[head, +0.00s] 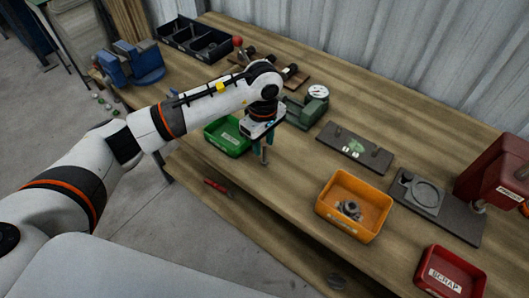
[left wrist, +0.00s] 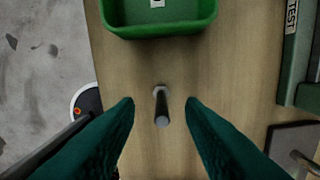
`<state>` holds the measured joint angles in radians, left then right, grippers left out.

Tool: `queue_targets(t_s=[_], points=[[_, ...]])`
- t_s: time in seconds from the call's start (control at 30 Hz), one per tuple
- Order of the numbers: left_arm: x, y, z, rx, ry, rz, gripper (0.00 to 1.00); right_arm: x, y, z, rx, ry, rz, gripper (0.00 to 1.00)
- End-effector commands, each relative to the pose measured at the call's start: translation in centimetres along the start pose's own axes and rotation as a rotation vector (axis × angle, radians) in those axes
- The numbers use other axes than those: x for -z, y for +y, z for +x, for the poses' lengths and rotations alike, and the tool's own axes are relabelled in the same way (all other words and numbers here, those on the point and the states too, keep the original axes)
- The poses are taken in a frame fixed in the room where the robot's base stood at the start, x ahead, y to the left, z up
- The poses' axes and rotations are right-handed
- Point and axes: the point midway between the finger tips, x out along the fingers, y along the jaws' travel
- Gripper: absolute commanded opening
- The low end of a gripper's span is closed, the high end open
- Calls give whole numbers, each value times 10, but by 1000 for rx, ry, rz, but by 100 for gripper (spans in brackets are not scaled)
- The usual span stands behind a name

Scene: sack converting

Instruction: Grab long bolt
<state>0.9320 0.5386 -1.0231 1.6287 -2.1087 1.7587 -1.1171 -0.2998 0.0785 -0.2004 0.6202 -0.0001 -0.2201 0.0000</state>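The long bolt (left wrist: 161,106) is a dark metal rod with a paler hex head, on the bench just below the green bin in the left wrist view. It appears to stand on its head, shank end toward the camera. My left gripper (left wrist: 160,103) is open, its two teal fingers on either side of the bolt with a clear gap each side. In the head view the left gripper (head: 265,142) points down over the bench beside the green bin, and hides most of the bolt. My right gripper is not in view.
The green bin (left wrist: 158,31) is close by the gripper. A green gauge stand (head: 305,108), a dark plate (head: 354,148), an orange bin (head: 370,190) with metal parts and a red scrap bin (head: 450,272) stand to the right. The bench's front edge is near.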

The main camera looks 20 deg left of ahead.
Motion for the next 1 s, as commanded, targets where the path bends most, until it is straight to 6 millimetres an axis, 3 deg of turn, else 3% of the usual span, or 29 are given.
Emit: queue_targets(t_s=[0.1, 0.23, 0.5, 0.53, 0.73, 1.0], points=[[5, -1, 16, -5, 4, 1, 36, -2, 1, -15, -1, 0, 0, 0], [3, -1, 32, -2, 2, 0, 36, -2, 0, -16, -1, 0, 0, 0], [3, -2, 38, 0, 2, 1, 36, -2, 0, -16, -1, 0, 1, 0], [3, -2, 38, 0, 2, 1, 34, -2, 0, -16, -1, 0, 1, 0], [3, -2, 38, 0, 2, 0, 1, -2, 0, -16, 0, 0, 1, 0], [3, -2, 37, 0, 2, 0, 0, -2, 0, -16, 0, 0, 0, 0]])
